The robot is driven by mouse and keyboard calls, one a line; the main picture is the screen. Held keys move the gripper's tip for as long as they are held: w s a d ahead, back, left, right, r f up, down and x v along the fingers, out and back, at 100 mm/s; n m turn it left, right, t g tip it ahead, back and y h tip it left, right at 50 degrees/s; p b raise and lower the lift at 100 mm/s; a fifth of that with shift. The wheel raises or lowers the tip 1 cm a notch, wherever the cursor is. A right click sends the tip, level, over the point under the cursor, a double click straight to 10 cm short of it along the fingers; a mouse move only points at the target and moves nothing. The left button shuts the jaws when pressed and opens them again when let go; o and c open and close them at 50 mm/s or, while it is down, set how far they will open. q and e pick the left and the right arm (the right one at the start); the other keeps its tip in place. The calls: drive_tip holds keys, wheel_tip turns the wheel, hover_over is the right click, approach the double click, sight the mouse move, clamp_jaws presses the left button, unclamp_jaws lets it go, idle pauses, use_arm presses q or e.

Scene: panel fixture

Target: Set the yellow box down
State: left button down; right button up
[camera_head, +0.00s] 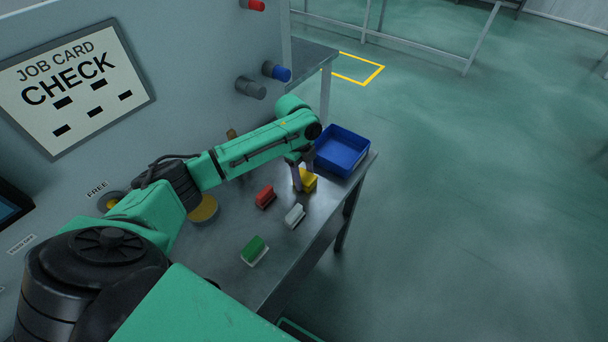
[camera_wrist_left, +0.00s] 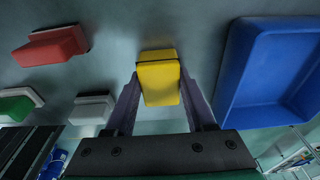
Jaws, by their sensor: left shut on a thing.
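The yellow box (camera_head: 309,181) is at the far right part of the table, just in front of the blue bin. It also shows in the left wrist view (camera_wrist_left: 159,82), between the two fingers. My left gripper (camera_head: 302,183) is shut on the yellow box, with the fingers on either side of it; the same gripper shows in the left wrist view (camera_wrist_left: 160,100). I cannot tell whether the box touches the table. My right gripper is in neither view.
A blue bin (camera_head: 343,150) stands open and looks empty beside the gripper. Red (camera_head: 265,196), white (camera_head: 294,216) and green (camera_head: 254,250) blocks stand on the grey table (camera_head: 225,240). An upright panel (camera_head: 190,80) with knobs borders the table's back.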

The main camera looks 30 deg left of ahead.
use_arm(q)
drive_tip(key=shift+w+a+f, duration=0.1)
drive_tip(key=shift+c, duration=1.2)
unclamp_jaws()
wheel_tip(320, 180, up, 12)
drive_tip(key=a, duration=0.1)
drive_tip(key=shift+a+b, duration=0.35)
drive_tip(key=shift+b, duration=0.1)
